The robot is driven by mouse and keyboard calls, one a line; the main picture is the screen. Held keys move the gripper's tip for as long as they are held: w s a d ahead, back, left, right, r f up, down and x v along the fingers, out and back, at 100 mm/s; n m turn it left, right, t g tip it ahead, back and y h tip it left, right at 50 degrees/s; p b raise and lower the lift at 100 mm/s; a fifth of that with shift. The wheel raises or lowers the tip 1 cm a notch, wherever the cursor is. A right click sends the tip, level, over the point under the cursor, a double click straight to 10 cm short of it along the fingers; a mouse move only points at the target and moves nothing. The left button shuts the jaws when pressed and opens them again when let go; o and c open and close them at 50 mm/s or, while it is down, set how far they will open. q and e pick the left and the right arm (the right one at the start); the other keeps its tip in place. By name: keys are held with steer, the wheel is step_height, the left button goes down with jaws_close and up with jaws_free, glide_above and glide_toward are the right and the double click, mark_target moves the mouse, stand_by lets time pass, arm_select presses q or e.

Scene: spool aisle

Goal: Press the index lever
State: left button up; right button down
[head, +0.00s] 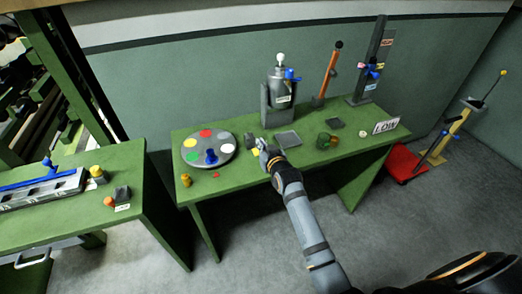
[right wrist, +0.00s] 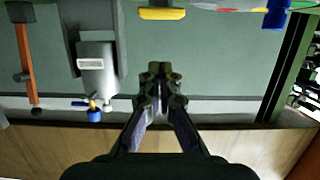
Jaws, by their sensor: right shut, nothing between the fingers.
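A grey round plate (head: 222,158) with coloured spots and a blue knob (head: 211,156) sits on the green table. A small yellow piece (head: 256,153) lies just right of the plate; the right wrist view shows what looks like the same yellow bar (right wrist: 161,13) at its top edge. An orange lever (head: 329,73) with a black knob stands upright at the back. No label tells which is the index lever. My right gripper (head: 262,146) is shut and empty, right of the plate beside the yellow piece; it also shows in the right wrist view (right wrist: 160,72). My left gripper is out of view.
A grey bottle-like unit (head: 279,95) with a blue valve stands behind my gripper. A flat grey pad (head: 287,140) and a dark green part (head: 325,141) lie to the right. A second green table (head: 150,205) is at left, with a floor gap between.

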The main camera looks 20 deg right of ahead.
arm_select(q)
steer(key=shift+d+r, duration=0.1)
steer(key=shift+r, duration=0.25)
arm_select(e)
steer(key=shift+w+f, duration=0.2)
steer(key=shift+f, duration=1.85)
